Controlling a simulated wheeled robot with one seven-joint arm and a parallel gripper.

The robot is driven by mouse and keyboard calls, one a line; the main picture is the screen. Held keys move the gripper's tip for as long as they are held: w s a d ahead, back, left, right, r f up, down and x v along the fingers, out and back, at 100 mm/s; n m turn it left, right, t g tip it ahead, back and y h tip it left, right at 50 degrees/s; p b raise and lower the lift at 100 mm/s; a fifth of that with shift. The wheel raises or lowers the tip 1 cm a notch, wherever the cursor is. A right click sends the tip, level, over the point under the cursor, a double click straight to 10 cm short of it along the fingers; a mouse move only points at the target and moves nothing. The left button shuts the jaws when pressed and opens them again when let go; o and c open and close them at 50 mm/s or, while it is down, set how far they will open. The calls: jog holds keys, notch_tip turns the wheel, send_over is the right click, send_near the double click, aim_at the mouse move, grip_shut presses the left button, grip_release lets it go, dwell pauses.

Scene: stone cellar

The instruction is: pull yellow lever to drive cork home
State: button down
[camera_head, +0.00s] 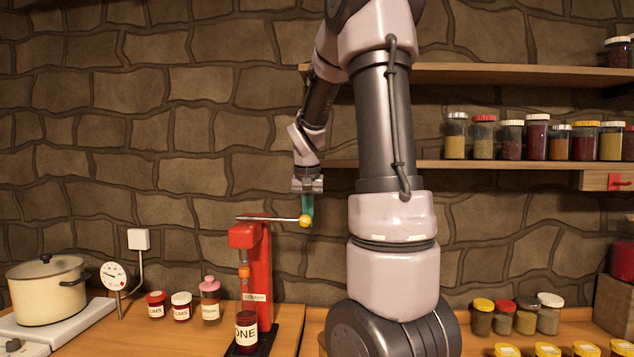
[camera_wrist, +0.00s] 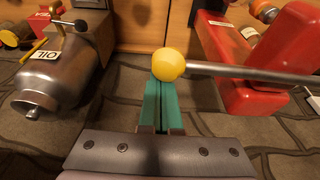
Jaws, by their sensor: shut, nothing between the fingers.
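The red corker (camera_head: 258,270) stands on the wooden counter against the stone wall, with its lever rod (camera_head: 270,219) reaching right, about level, to a yellow ball knob (camera_head: 305,221). A dark red bottle (camera_head: 247,333) with a label reading "ONE" stands under the corker head. A small orange-brown piece (camera_head: 244,271) shows above the bottle; I cannot tell if it is the cork. My gripper (camera_head: 307,211) points down with its green fingers shut and empty at the knob. In the wrist view the fingertips (camera_wrist: 161,88) meet the yellow knob (camera_wrist: 168,64) in the picture; contact is unclear.
Jars (camera_head: 181,305) and a cream pot (camera_head: 47,288) stand left of the corker. Shelves with jars (camera_head: 537,137) and lidded jars on the counter (camera_head: 525,315) are to the right. The wrist view shows a metal vessel marked "OIL" (camera_wrist: 62,75) at left.

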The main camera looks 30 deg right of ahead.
jog(key=s+d+r, duration=0.1)
jog(key=s+r, duration=0.2)
jog(key=r, duration=0.7)
jog(key=shift+s+d, duration=0.15)
jog(key=shift+s, duration=0.05)
jog(key=s+a+f+n+t+y, duration=0.2)
jog(key=s+a+t+y, duration=0.1)
jog(key=s+a, duration=1.4)
jog(key=shift+n+t+y, duration=0.3)
jog(key=shift+t+y, duration=0.1)
jog(key=shift+t, duration=0.1)
jog(key=shift+a, duration=0.1)
